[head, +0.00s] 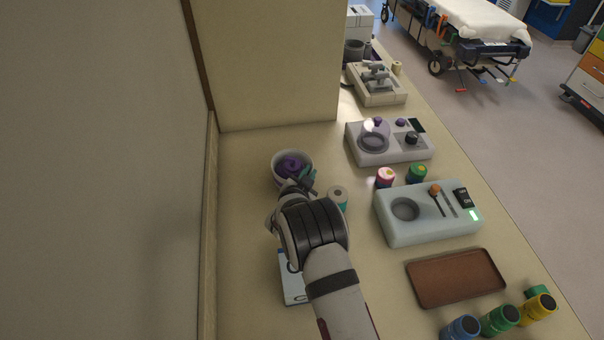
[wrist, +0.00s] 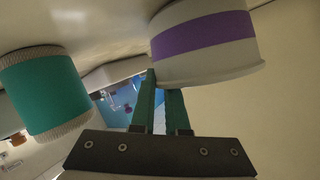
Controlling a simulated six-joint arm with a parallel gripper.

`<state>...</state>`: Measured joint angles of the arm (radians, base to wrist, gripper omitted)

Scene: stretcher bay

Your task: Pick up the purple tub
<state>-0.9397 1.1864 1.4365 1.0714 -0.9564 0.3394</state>
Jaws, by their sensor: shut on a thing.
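The purple tub (head: 279,178) is a round white tub with purple stuff in its open top; it stands near the wall on the bench in the head view. In the wrist view the tub (wrist: 205,45) fills the upper right and shows a purple band. My gripper (head: 309,177) is at its near right rim. In the wrist view its two green fingers (wrist: 160,82) are close together, shut on the rim, one outside and the other partly hidden by the rim. Whether the tub is off the bench, I cannot tell.
A teal roll (head: 338,196) stands close right of the tub, also large in the wrist view (wrist: 45,95). A wall panel (head: 270,70) rises behind.

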